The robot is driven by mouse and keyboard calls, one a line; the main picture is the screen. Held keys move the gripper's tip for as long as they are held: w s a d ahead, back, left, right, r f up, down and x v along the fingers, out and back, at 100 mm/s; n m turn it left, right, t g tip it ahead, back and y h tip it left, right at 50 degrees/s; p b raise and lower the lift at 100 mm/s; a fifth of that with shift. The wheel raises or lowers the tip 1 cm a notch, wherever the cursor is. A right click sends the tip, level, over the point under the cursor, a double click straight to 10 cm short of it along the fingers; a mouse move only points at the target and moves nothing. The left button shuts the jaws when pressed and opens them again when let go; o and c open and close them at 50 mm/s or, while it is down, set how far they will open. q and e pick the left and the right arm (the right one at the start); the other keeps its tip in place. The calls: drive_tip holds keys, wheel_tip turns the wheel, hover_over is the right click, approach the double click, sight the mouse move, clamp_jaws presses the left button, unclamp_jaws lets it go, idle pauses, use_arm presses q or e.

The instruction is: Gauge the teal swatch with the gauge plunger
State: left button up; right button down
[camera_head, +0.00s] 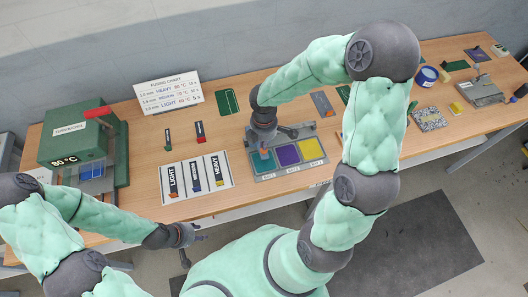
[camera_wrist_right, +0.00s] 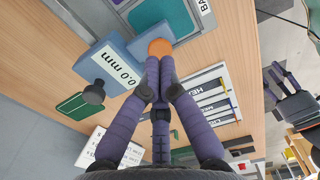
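The teal swatch (camera_head: 263,162) lies in the left bay of a grey tray, partly hidden by my right gripper; its teal face also shows at the top of the right wrist view (camera_wrist_right: 160,14). A blue gauge (camera_wrist_right: 105,65) with a 0.0 mm display and a dark round knob stands beside it. The orange plunger top (camera_wrist_right: 160,47) is just beyond my right fingertips. My right gripper (camera_wrist_right: 160,78) is shut with nothing between its fingers, its tips close to the plunger; contact is unclear. My left gripper (camera_head: 201,238) hangs off the table's front edge, its opening too small to judge.
Purple (camera_head: 288,155) and yellow (camera_head: 312,150) swatches fill the other bays of the tray. A card marked LIGHT, MEDIUM and HEAVY (camera_head: 195,177) lies left of it. The green press (camera_head: 75,135) stands far left, and a fusing chart (camera_head: 168,92) stands behind.

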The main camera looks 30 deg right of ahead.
drive_tip(key=shift+f+b, duration=1.4)
drive_tip(key=shift+f, duration=0.4)
drive_tip(key=shift+r, duration=0.2)
idle(0.5)
drive_tip(key=shift+r+p, duration=3.25)
drive_tip(key=shift+r, duration=0.2)
drive_tip(key=shift+f, duration=0.1)
